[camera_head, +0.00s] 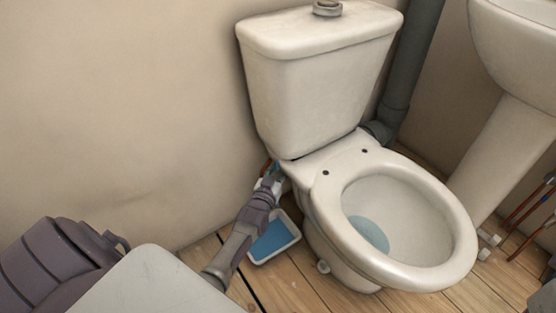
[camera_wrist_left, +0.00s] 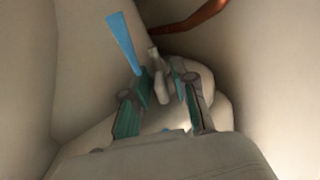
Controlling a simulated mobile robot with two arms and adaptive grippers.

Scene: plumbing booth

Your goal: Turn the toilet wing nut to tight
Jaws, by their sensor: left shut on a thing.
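The wing nut (camera_wrist_left: 160,85) is a small pale piece with upright wings under the toilet cistern, seen in the left wrist view. My left gripper (camera_wrist_left: 162,88) has its two teal-padded fingers on either side of it and is shut on it. In the head view my left gripper (camera_head: 272,178) reaches in beside the toilet (camera_head: 322,185), below the left corner of the cistern (camera_head: 322,75); the nut cannot be made out there. Its thread and seating are hidden. My right gripper is not in view.
A white tray holding blue water (camera_head: 290,243) lies on the wooden floor under my left arm. A copper pipe (camera_wrist_left: 193,20) runs close behind the fingers. A flat blue sliver (camera_wrist_left: 124,42) shows left of the nut. The sink pedestal (camera_head: 500,150) stands at the right.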

